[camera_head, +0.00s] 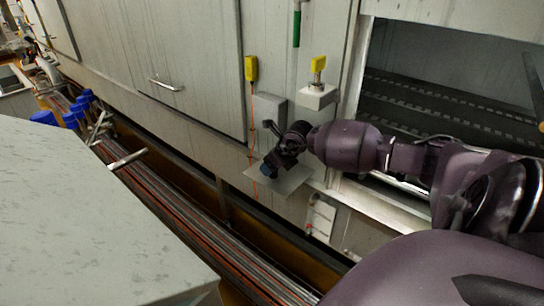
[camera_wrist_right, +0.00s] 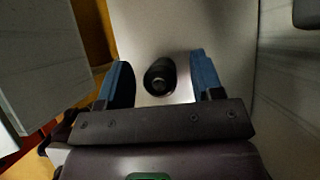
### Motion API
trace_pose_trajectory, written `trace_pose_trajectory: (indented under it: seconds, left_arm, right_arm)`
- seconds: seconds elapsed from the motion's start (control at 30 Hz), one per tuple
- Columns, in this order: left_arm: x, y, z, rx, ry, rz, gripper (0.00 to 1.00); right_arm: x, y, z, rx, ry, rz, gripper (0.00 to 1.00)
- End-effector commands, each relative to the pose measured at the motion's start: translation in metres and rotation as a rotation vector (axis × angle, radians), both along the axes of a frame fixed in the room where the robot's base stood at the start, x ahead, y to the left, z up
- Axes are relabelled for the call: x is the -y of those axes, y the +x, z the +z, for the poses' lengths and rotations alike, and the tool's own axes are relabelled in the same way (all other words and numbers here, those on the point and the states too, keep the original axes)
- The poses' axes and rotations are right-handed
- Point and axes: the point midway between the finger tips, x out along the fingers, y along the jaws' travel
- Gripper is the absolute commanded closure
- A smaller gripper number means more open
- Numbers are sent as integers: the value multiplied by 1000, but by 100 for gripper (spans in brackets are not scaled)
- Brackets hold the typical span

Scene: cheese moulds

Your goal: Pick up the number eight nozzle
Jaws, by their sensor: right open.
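In the right wrist view a short black round piece, likely the nozzle (camera_wrist_right: 160,76), stands on a pale metal plate (camera_wrist_right: 150,30). No number can be read on it. My right gripper (camera_wrist_right: 165,82) is open, with one blue-padded finger on each side of the black piece and visible gaps to both. In the head view my right gripper (camera_head: 268,170) is over the small metal plate (camera_head: 296,182) on the machine wall, and it hides the black piece there. My left gripper is not in view.
A grey box (camera_head: 270,110) and a white block with a yellow-topped fitting (camera_head: 318,70) sit on the wall close to my right gripper. A large grey surface (camera_head: 90,220) fills the lower left. Pipes (camera_head: 190,225) run along a gap between it and the machine.

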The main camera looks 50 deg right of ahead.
Motion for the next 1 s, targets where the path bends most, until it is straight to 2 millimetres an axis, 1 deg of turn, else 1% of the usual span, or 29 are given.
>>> trace_pose_trajectory:
  seconds: [0.03,0.1,0.43,0.77,0.8,1.0]
  left_arm:
    - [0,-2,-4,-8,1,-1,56]
    - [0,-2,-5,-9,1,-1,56]
    - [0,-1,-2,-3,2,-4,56]
    - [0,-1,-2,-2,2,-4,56]
    - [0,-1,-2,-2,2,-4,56]
    - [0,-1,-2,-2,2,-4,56]
  right_arm:
    - [-1,4,-8,-2,1,0,39]
    - [-1,7,-13,-2,0,-1,39]
    - [-1,10,-14,1,-1,0,39]
    - [-1,10,-15,1,-1,0,90]
    - [-1,10,-15,1,-1,0,92]
    - [-1,10,-14,1,-1,0,92]
